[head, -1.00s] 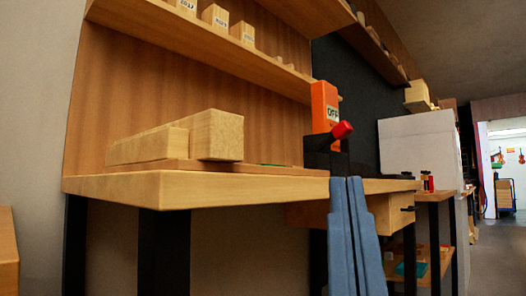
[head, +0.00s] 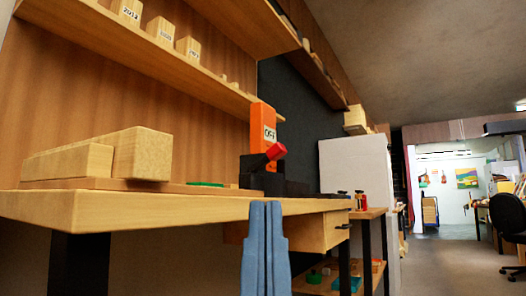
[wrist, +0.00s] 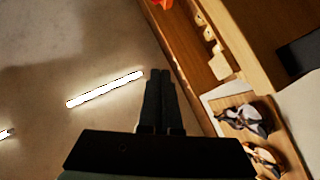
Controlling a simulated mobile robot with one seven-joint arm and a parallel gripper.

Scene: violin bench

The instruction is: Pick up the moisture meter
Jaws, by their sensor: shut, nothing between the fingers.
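An orange device (head: 263,127) with a label reading OFF stands upright at the back of the bench in the head view. It looks like the moisture meter. Its lower part is hidden by a black block (head: 256,175) with a red-tipped lever. My gripper (wrist: 158,75) shows in the wrist view, its dark fingers together and empty, with ceiling behind them. A small orange-red patch at the wrist view's top edge is too cut off to identify.
Wooden blocks (head: 140,153) lie on the left of the bench (head: 120,208). A shelf (head: 150,62) overhangs it. A lower side table (head: 368,213) stands beyond. Open floor (head: 440,265) lies to the right.

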